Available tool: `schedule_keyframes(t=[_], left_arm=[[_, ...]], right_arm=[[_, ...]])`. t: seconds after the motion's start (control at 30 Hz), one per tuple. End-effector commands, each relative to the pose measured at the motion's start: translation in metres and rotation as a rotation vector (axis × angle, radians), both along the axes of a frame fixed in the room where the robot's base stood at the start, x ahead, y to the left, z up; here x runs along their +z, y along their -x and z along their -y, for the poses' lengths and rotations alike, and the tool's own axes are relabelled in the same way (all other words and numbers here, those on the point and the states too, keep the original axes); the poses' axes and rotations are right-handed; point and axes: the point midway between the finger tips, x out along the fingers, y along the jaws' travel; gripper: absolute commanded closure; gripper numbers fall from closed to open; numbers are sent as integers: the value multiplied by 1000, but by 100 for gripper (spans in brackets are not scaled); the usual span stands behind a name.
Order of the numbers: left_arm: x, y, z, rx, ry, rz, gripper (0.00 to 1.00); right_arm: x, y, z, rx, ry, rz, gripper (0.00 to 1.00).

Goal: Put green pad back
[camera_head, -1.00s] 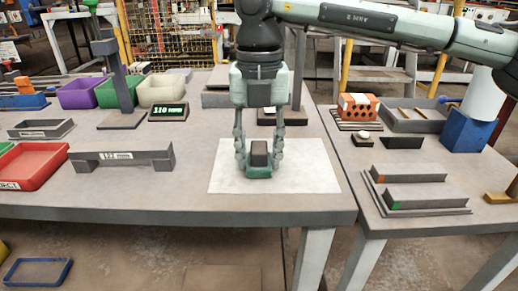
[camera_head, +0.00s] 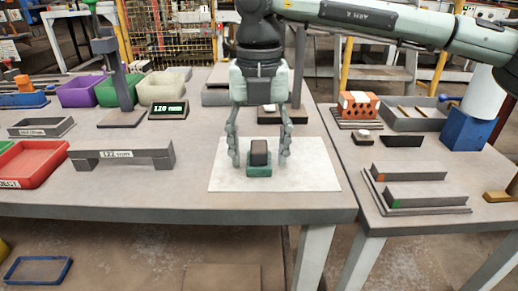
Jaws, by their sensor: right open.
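A small block with a dark top and a green base, which looks like the green pad (camera_head: 259,170), stands upright on a white sheet (camera_head: 315,178) on the main table. My right gripper (camera_head: 260,155) reaches down from above with its fingers spread. One finger is on each side of the block, with a visible gap to it, so the gripper is open and empty. On the right table lie two long grey bars, one with an orange mark (camera_head: 415,172) and one with a green mark (camera_head: 430,195). My left gripper is not in view.
An orange hollow brick (camera_head: 358,105) sits on the right table near a grey compartment tray (camera_head: 412,122) and a blue box (camera_head: 466,131). A grey bridge-shaped gauge (camera_head: 122,156) and a red bin (camera_head: 35,163) stand to the left. The front middle of the main table is clear.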

Motion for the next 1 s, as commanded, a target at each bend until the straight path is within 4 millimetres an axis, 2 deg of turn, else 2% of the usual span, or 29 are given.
schedule_keyframes(t=[0.03, 0.1, 0.5, 0.7, 1.0], left_arm=[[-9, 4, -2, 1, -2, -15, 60], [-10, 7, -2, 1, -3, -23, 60], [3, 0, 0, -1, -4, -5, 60], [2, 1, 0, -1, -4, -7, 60], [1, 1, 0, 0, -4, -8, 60]], right_arm=[[8, -1, 0, 0, -1, 2, 41], [21, -1, -1, -1, -3, 4, 41], [102, 0, 0, -1, -1, 2, 41], [119, 0, 0, 0, 1, 1, 41], [121, 0, 0, 0, 0, 0, 41]])
